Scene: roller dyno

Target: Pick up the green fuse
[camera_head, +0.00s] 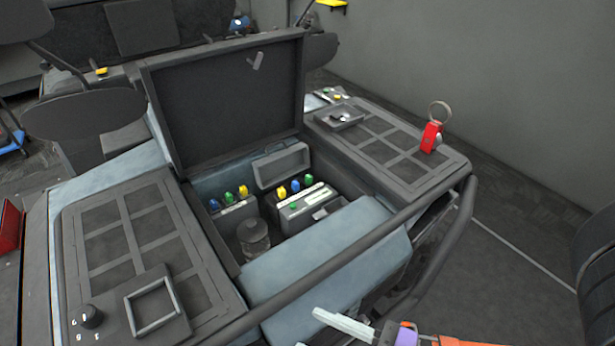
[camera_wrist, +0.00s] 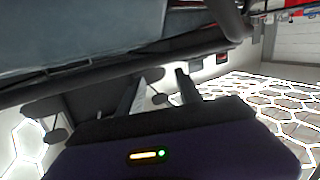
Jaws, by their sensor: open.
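Two green fuses show inside the open compartment in the head view. One green fuse (camera_head: 308,180) stands at the right end of the right row, beside a blue fuse (camera_head: 295,186) and a yellow fuse (camera_head: 282,191). The other green fuse (camera_head: 228,197) stands in the left row between a blue fuse (camera_head: 214,204) and a yellow fuse (camera_head: 243,191). My gripper (camera_head: 318,325) is at the bottom of the head view, in front of the compartment and apart from the fuses. It is open and empty. The wrist view shows its fingers (camera_wrist: 160,88) but no fuse.
A raised dark lid (camera_head: 225,100) stands behind the compartment. A dark tubular bar (camera_head: 350,247) crosses in front, between my gripper and the fuses. A glass jar (camera_head: 254,238) stands near the left row. A red key tag (camera_head: 431,136) sits on the right panel.

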